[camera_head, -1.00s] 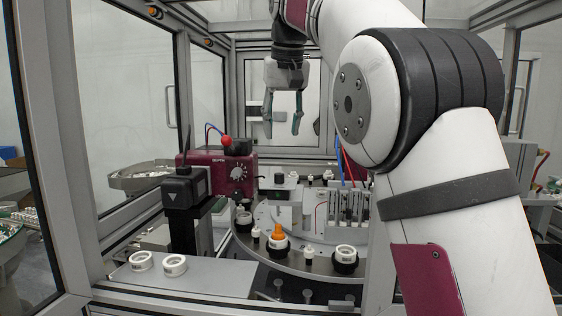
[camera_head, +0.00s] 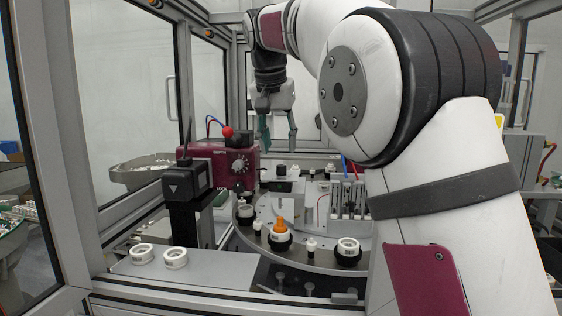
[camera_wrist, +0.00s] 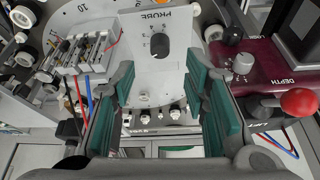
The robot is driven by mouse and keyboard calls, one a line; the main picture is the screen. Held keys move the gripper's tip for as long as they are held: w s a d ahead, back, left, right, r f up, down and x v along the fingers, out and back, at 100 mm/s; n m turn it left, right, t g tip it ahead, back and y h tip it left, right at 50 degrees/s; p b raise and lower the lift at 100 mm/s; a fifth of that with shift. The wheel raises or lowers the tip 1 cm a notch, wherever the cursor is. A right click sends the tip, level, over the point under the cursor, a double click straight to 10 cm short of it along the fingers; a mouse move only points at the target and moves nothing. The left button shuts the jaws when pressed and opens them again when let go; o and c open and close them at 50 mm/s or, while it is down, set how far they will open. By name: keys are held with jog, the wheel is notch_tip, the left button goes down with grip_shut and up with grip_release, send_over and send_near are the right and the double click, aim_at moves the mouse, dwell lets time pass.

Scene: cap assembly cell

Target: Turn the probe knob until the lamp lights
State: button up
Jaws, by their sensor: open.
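The black probe knob (camera_wrist: 160,43) stands on a pale grey panel (camera_wrist: 148,76) marked PROBE, with a number scale beside it. It appears upper middle in the wrist view, just beyond my fingertips. My gripper (camera_wrist: 160,72) is open and empty, its green-padded fingers on either side of the panel in the picture and apart from the knob. In the head view my gripper (camera_head: 279,143) hangs fingers down above the back of the round table. The knob there seems to be the small dark one (camera_head: 281,169) below the fingers.
A maroon box (camera_wrist: 275,72) with a DEPTH knob (camera_wrist: 243,63) and a red ball lever (camera_wrist: 299,102) stands close by my fingers. The round table (camera_head: 300,262) holds several caps and an orange-topped part (camera_head: 280,227). Two white rings (camera_head: 175,257) lie front left.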

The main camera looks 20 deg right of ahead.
aim_at(281, 166)
jog(key=x, duration=0.6)
jog(key=shift+p, duration=0.35)
grip_shut()
